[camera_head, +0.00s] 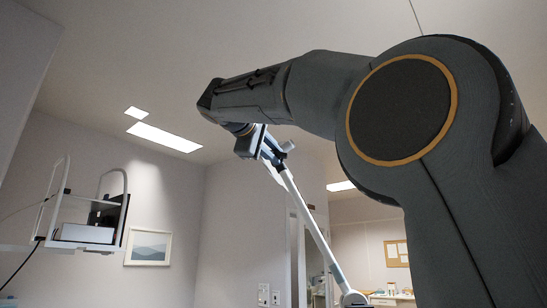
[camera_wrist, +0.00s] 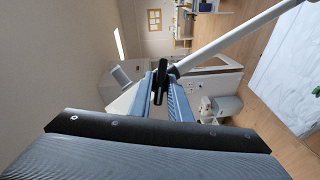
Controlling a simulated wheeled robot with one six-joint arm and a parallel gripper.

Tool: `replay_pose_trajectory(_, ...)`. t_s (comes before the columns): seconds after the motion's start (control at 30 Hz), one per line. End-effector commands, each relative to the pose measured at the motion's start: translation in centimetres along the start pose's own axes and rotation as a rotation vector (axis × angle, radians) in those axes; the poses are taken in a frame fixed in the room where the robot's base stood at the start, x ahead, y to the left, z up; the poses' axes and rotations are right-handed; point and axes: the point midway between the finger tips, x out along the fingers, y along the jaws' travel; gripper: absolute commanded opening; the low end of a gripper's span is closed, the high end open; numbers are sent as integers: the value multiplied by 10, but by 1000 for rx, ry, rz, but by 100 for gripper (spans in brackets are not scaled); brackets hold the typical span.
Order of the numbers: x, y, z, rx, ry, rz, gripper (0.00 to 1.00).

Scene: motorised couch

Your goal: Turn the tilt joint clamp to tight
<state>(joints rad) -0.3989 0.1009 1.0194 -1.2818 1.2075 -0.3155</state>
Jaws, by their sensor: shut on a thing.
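The tilt joint clamp shows as a small black lever (camera_wrist: 160,84) in the wrist view, at the end of a white pole (camera_wrist: 235,38). My gripper (camera_wrist: 163,98) has its two blue fingers closed around the black lever. In the head view my gripper (camera_head: 268,148) is at the top end of the white pole (camera_head: 312,222). The clamp itself is hard to make out there, and I cannot tell how far it is turned. A light grey piece (camera_head: 287,147) sticks out beside the fingers.
A white shelf frame (camera_head: 88,234) hangs at the left, well away from my gripper. A framed picture (camera_head: 148,248) is on the wall. The pole slopes down to the right from the joint. The air left of the joint is free.

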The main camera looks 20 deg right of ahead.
Motion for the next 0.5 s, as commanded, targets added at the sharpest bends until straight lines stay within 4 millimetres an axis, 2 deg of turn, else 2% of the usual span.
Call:
replay_pose_trajectory(0.2, 0, -3, 0, -124, 1, 51, 0)
replay_pose_trajectory(0.5, 0, -2, 0, -210, 0, 86, 0)
